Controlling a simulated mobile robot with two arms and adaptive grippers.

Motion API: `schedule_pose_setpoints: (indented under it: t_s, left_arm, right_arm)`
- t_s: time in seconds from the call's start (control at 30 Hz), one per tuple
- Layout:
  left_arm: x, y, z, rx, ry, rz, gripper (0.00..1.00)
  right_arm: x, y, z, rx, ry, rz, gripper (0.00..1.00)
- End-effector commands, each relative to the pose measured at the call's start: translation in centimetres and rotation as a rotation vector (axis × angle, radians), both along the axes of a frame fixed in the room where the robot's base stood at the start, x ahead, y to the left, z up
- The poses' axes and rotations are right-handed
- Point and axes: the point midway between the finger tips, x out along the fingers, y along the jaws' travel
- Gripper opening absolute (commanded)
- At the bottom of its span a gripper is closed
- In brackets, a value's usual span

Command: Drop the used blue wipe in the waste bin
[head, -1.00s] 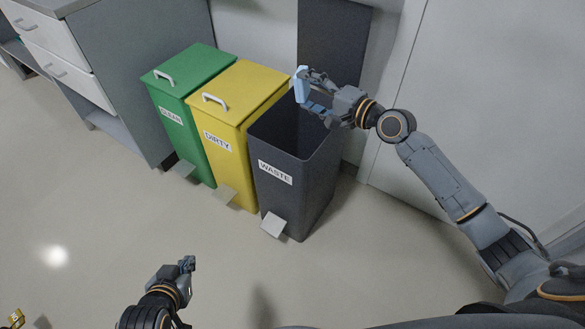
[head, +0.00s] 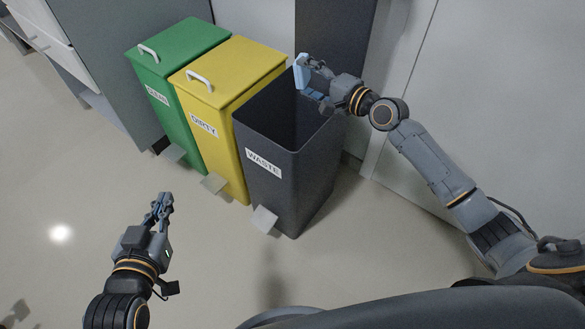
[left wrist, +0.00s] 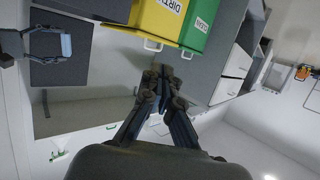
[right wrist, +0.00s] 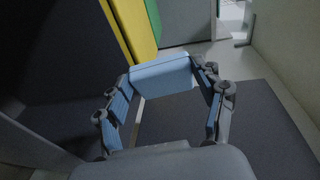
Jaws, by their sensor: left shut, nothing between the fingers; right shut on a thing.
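The blue wipe (head: 301,73) is a small light-blue piece in my right gripper (head: 312,84). It appears over the far rim of the waste bin (head: 280,185), close to the yellow bin; its height above the rim is hard to tell. The right wrist view shows the wipe (right wrist: 162,76) spanning between the fingers. The waste bin is dark grey, labelled WASTE, and its top is open. Its interior looks dark, and the bottom is hidden.
A closed yellow DIRTY bin (head: 213,130) and a closed green CLEAN bin (head: 168,95) stand left of the waste bin. A dark upright panel (head: 335,35) rises behind it. Pedals project at the front. Floor at the lower left is clear.

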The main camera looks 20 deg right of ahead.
Motion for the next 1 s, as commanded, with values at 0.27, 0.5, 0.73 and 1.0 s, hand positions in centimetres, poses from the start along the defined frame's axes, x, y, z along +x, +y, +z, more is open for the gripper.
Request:
schedule_pose_setpoints:
  t_s: [0.27,0.5,0.73,1.0]
  left_arm:
    - [1.3,-0.9,3.7,-0.054,-0.216,-0.015,0.00]
    - [1.5,-1.5,7.3,-0.104,-0.412,-0.026,0.00]
    - [0.9,-1.8,10.7,-0.154,-0.598,-0.037,0.00]
    - [-0.8,-2.0,14.4,-0.216,-0.821,-0.049,0.00]
  right_arm:
    - [0.0,0.0,-1.1,0.000,-0.001,0.000,0.44]
    - [0.0,0.0,-1.9,0.000,-0.001,0.000,0.44]
    - [0.0,0.0,-2.7,0.000,-0.001,0.000,0.44]
    - [0.0,0.0,-3.6,-0.001,-0.001,0.000,0.44]
